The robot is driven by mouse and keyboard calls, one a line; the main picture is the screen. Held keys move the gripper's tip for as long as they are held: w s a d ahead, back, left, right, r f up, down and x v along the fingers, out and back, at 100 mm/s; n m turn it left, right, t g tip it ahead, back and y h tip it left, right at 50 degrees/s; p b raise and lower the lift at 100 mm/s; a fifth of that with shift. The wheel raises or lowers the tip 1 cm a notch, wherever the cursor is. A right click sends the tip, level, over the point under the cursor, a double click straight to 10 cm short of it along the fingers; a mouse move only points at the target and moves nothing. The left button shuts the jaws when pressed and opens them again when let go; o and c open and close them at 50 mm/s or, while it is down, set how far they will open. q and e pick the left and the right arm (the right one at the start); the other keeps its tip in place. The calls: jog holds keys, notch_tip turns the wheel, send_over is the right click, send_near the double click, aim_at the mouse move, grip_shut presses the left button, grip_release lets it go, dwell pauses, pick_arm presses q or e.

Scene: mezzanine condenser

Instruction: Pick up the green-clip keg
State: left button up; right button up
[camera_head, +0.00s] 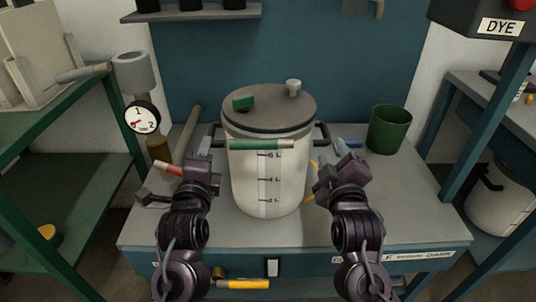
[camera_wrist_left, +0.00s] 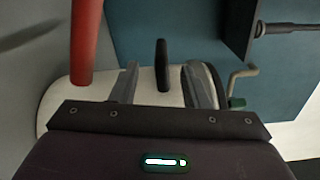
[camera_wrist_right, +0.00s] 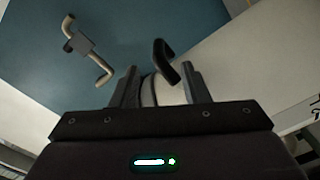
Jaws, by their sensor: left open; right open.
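The green-clip keg (camera_head: 268,185) stands upright on the grey bench. It is white with level marks, a grey lid and a green clip (camera_head: 243,102) on top. It has a dark handle on each side. My left gripper (camera_head: 205,148) is open at the keg's left side; in the left wrist view the left handle (camera_wrist_left: 162,65) lies between the open fingers. My right gripper (camera_head: 345,150) is open at the right side; in the right wrist view the right handle (camera_wrist_right: 163,60) shows between the fingers. I cannot tell whether any finger touches a handle.
A green cup (camera_head: 389,129) stands behind right on the bench (camera_head: 300,228). A gauge (camera_head: 142,117) on a post and a red-tipped rod are at left. A green-tinted tube (camera_head: 255,144) shows before the keg. Another pale vessel (camera_head: 503,198) sits under the right-hand table.

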aim_at(211, 130)
jog(key=shift+w, duration=0.35)
pick_arm(q)
jog(key=shift+w, duration=0.3)
jog(key=shift+r, duration=0.1)
pick_arm(e)
jog(key=shift+s+r, duration=0.1)
pick_arm(q)
jog(key=shift+w, duration=3.9)
pick_arm(e)
jog(key=shift+w+a, duration=0.1)
jog(key=shift+w, duration=3.85)
pick_arm(q)
grip_shut()
pick_arm(e)
grip_shut()
